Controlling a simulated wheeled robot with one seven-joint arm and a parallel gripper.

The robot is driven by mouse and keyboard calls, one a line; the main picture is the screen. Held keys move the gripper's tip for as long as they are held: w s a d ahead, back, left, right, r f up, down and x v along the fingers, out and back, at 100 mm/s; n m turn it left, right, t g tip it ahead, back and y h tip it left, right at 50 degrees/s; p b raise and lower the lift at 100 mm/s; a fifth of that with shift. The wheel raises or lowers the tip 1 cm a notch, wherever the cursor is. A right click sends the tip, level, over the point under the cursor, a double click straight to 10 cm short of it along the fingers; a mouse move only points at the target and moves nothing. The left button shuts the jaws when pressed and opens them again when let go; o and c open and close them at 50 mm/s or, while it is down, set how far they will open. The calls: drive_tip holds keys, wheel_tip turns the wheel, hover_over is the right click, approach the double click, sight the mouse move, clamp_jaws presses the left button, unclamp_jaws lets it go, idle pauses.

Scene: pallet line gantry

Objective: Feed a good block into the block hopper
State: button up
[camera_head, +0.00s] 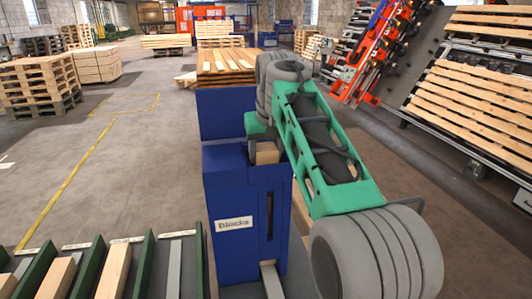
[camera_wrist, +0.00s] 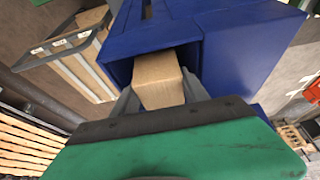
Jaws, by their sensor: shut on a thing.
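The blue block hopper (camera_head: 228,220) stands upright in the centre of the head view, with a white label reading "Blocks" on its front. My gripper (camera_wrist: 158,92) is shut on a light wooden block (camera_wrist: 157,80). The block is at the hopper's open top, and its far end reaches between the blue walls in the wrist view, where the hopper (camera_wrist: 225,50) also shows. In the head view the block (camera_head: 267,153) shows as a small tan face at the hopper's top edge. My arm hides much of the gripper there. I cannot tell whether the block touches the hopper walls.
Green-walled lanes (camera_head: 84,270) with wooden pieces lie at the lower left. A grey-framed bin (camera_wrist: 75,60) with wooden pieces is beside the hopper in the wrist view. Pallet stacks (camera_head: 40,85) stand at the back left. A pallet conveyor (camera_head: 470,90) is at the right.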

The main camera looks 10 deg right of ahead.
drive_tip(key=shift+f, duration=0.3)
idle(0.4)
drive_tip(key=o, duration=1.1)
drive_tip(key=shift+o, duration=1.8)
drive_tip(key=shift+r, duration=0.35)
drive_tip(key=shift+o, duration=0.2)
drive_tip(key=v, duration=0.6)
drive_tip(key=shift+s+r, duration=0.3)
drive_tip(key=shift+s, duration=0.05)
drive_tip(key=shift+r, duration=0.15)
